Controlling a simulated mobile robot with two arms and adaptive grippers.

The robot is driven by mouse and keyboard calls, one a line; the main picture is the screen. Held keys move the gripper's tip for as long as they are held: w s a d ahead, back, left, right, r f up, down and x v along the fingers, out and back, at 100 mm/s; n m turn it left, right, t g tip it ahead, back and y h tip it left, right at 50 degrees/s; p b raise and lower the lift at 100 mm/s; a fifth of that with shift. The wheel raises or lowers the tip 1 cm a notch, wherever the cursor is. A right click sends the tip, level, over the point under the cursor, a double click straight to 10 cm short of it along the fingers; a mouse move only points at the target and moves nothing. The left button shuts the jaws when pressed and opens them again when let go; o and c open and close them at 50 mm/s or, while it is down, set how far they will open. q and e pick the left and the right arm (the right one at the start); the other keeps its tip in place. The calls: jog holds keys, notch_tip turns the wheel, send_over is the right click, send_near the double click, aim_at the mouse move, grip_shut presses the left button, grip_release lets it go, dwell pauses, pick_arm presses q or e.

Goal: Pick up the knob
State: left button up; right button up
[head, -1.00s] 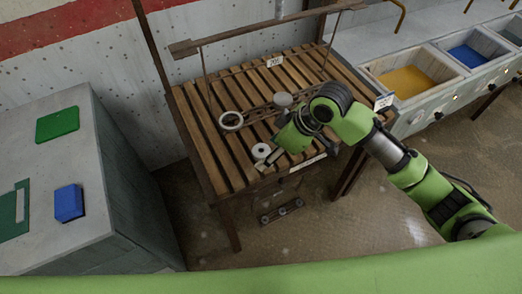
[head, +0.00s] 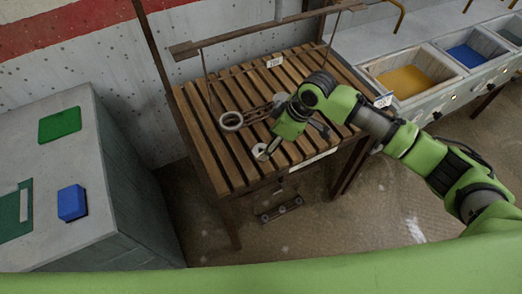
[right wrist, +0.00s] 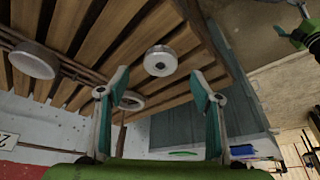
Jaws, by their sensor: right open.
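A small round white knob (head: 259,150) sits near the front edge of the slatted wooden table; a finger partly covers it in the head view. In the right wrist view the knob (right wrist: 160,61) is a pale disc with a dark centre, beyond and between the two fingertips. My right gripper (head: 268,149) is open and empty close to it; its spread fingers (right wrist: 159,84) show no contact with the knob. My left gripper is not in the head view; a green and black arm part (right wrist: 300,35) shows at the right wrist view's upper right, its jaws unclear.
A pale ring (head: 231,121) and a grey round piece (head: 282,98) are farther back on the slatted table (head: 215,170). A raised bar (head: 240,36) spans the table's back. A grey cabinet (head: 110,215) stands left; bins with yellow (head: 408,80) and blue (head: 468,55) insides are right.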

aim_at(263, 148)
jog(key=p+x, duration=0.1)
jog(key=x, duration=0.4)
jog(key=shift+w+a, duration=0.1)
jog(key=shift+a, duration=0.05)
jog(key=c, duration=1.3)
